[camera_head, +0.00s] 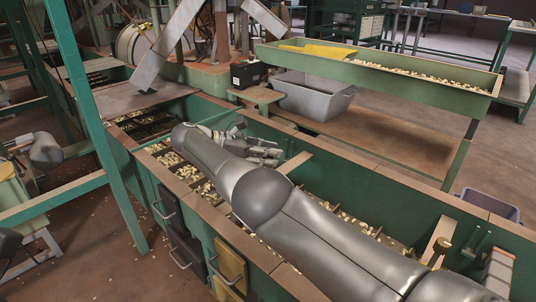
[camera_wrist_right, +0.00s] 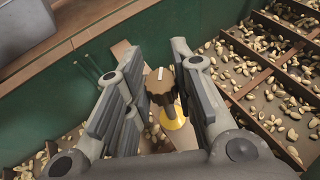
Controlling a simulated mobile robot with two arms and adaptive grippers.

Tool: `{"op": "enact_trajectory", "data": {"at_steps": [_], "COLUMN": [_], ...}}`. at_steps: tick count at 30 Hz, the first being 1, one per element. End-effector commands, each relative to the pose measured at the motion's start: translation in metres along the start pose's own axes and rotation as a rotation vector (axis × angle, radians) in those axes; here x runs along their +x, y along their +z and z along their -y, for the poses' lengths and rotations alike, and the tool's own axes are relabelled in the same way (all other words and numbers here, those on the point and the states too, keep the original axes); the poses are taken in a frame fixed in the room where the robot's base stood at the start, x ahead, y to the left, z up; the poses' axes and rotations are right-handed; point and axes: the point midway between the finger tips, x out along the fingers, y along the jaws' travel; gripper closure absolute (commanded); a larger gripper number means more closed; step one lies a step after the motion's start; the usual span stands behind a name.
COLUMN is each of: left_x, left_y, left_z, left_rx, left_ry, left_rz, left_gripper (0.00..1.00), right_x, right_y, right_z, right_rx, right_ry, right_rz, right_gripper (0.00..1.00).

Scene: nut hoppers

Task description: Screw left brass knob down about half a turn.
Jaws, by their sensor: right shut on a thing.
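My right gripper (camera_head: 272,153) reaches over the long green hopper trough in the head view. In the right wrist view its two fingers stand on either side of a dark brown, ridged knob (camera_wrist_right: 160,86) with a pale mark on top, and it is shut on this knob. A yellow, brass-looking part (camera_wrist_right: 173,116) shows just below the knob, partly hidden by the right finger. The knob cannot be made out in the head view. My left gripper is not in view.
The green trough (camera_head: 380,193) holds nuts between brown dividers (camera_wrist_right: 262,78). A raised green tray (camera_head: 470,93) with nuts and a grey metal bin (camera_head: 312,97) stand behind. A green post (camera_head: 88,110) rises at the left. Black and yellow drawers hang on the trough's front.

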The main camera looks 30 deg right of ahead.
Motion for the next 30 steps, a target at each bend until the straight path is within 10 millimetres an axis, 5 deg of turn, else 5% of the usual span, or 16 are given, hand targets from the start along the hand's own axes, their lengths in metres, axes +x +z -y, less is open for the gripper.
{"op": "enact_trajectory", "data": {"at_steps": [3,4,9,21,30], "left_x": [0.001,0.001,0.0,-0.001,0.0], "left_y": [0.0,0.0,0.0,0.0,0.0], "left_z": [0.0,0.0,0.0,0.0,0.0], "left_rx": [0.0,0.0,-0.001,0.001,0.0], "left_ry": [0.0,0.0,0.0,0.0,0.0], "left_rz": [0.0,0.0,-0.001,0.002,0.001], "left_gripper": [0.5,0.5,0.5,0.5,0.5], "right_x": [-0.001,-0.001,-0.001,-0.002,-0.015], "right_y": [0.005,0.005,0.003,0.004,0.038], "right_z": [-0.003,-0.003,-0.002,-0.001,-0.002], "right_rx": [0.009,0.009,0.005,0.002,0.007], "right_ry": [0.009,0.009,0.006,0.002,0.005], "right_rz": [0.004,0.004,0.003,0.001,0.001], "right_gripper": [1.0,0.74,0.54,0.54,0.54]}}
